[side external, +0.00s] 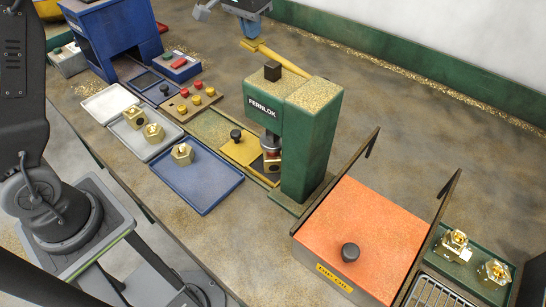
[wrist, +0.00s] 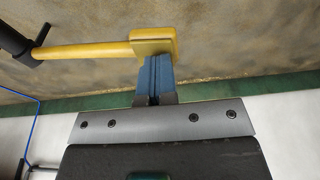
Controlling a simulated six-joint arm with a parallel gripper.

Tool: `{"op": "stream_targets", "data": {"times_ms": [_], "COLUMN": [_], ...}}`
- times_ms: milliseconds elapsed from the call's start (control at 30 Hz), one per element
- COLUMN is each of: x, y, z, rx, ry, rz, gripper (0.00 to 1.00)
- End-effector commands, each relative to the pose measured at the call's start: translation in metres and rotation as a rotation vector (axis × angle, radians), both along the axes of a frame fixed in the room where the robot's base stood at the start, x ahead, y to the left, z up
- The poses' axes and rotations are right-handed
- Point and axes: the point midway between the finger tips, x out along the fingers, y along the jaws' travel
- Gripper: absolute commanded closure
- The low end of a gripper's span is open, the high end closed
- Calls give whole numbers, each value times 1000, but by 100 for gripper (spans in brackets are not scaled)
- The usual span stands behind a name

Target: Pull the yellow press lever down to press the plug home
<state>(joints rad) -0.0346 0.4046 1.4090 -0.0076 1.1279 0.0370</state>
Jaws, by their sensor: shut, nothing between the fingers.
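The green FERNLOK press (side external: 318,130) stands mid-picture in the side external view. Its yellow lever (side external: 283,62) reaches back from behind the press head, up and left, to a thicker end. My gripper (side external: 250,30) is at that end, partly cut off by the top edge. In the wrist view the blue fingers of my gripper (wrist: 156,70) are shut with nothing between them. Their tips meet or nearly meet the block at the end of the yellow lever (wrist: 90,50); contact is unclear. A brass part (side external: 271,165) sits under the press ram; the plug cannot be made out clearly.
A blue tray (side external: 205,185) and a grey tray (side external: 140,145) with brass parts lie left. A green wall edge (side external: 430,75) runs behind.

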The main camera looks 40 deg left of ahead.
Motion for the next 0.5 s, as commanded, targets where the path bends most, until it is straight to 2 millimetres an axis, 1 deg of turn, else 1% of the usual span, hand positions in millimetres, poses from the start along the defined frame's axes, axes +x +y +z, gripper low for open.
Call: {"op": "stream_targets", "data": {"times_ms": [500], "x": [0], "y": [0], "z": [24], "rx": [1], "ry": [0], "rz": [0], "gripper": [100]}}
